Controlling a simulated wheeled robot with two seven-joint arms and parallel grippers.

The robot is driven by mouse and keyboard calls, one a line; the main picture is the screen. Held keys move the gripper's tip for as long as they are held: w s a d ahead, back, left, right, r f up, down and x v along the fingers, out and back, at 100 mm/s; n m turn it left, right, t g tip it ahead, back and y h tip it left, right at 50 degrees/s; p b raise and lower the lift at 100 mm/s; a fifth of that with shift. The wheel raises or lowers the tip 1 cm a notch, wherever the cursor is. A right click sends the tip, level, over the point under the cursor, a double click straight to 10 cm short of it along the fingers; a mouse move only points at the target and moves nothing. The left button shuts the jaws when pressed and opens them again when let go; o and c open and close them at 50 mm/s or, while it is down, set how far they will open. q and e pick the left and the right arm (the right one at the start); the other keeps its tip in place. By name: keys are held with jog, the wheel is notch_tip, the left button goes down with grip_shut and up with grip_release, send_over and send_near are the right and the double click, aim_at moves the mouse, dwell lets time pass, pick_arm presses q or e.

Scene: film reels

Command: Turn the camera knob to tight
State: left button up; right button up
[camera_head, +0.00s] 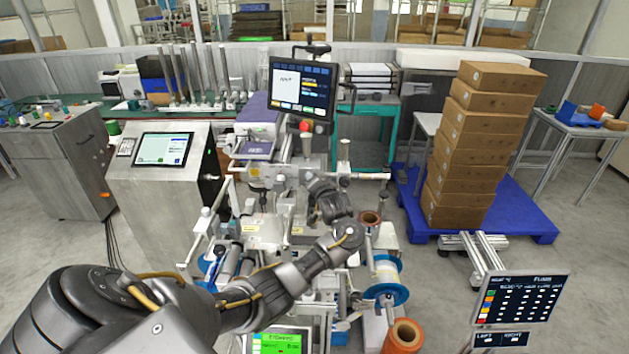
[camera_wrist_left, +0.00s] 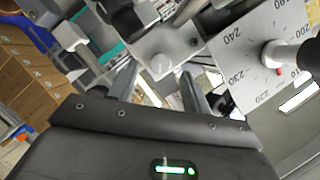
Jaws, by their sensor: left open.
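My left gripper (camera_head: 315,184) is at the middle of the machine in the head view, with my arm reaching in from the lower left. In the left wrist view its two fingers (camera_wrist_left: 158,84) stand apart, open. A small round grey knob (camera_wrist_left: 161,64) on a grey block shows just beyond and between the fingers; I cannot tell whether they touch it. Whether this is the camera knob is not clear. In the head view my gripper and wrist hide this spot. My right gripper is not in view.
A white dial plate (camera_wrist_left: 262,55) with numbers and a dark-handled pointer is close on the right in the wrist view. In the head view a monitor (camera_head: 301,88) stands above the machine, and reels (camera_head: 388,280) are at its lower right. Stacked boxes (camera_head: 480,140) stand farther right.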

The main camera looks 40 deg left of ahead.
pick_arm(q)
jog(key=shift+x, duration=1.35)
jog(key=shift+c, duration=0.3)
jog(key=c, duration=0.9)
